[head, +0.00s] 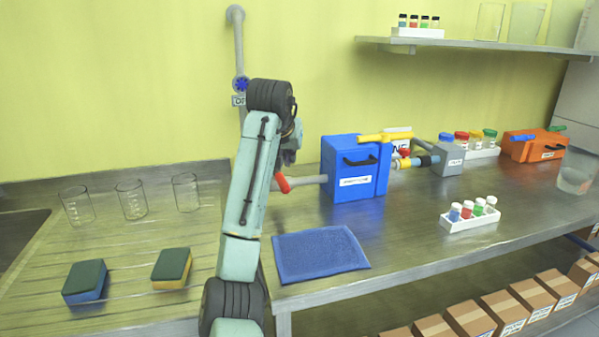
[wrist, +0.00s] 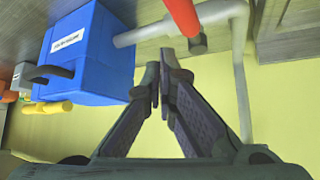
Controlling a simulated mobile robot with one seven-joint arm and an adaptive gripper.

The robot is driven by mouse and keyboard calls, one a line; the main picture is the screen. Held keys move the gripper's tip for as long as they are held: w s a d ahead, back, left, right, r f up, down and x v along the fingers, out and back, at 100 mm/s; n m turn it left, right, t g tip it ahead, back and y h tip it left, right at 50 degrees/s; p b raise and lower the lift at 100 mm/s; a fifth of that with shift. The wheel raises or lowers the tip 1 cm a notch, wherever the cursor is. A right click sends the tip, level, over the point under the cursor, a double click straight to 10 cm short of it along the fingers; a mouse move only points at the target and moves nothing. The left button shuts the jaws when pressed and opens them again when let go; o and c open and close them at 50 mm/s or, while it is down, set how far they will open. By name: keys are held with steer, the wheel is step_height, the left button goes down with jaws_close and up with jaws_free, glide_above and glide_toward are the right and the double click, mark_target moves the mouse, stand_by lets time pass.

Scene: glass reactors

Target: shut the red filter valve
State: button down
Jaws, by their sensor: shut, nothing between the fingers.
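A red valve handle (head: 282,183) sits on the grey pipe (head: 309,180) that enters the left side of the blue box (head: 345,170). In the wrist view, which is upside down, the red handle (wrist: 183,17) runs from the top edge to a dark block beside the pipe (wrist: 160,30). My gripper (head: 287,158) is just above the red handle in the head view, partly hidden by my arm. In the wrist view my gripper (wrist: 161,78) has its fingertips together and empty, close to the handle's dark end. I cannot tell whether they touch it.
Right of the blue box are a yellow handle (head: 386,138), a small red part (head: 404,153) and a grey box (head: 448,160). A blue mat (head: 320,254) lies in front. A vertical pipe (head: 239,45) with a blue knob stands behind my arm. Beakers (head: 132,201) stand left.

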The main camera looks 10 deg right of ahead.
mark_target(281, 181)
steer(key=shift+s+a+r+b, duration=0.1)
steer(key=shift+a+r+b, duration=0.05)
steer(key=shift+a+r, duration=0.55)
steer(key=shift+s+a+r+b, duration=0.15)
steer(key=shift+a+r, duration=0.35)
steer(key=shift+r, duration=0.4)
steer(key=shift+w, duration=0.1)
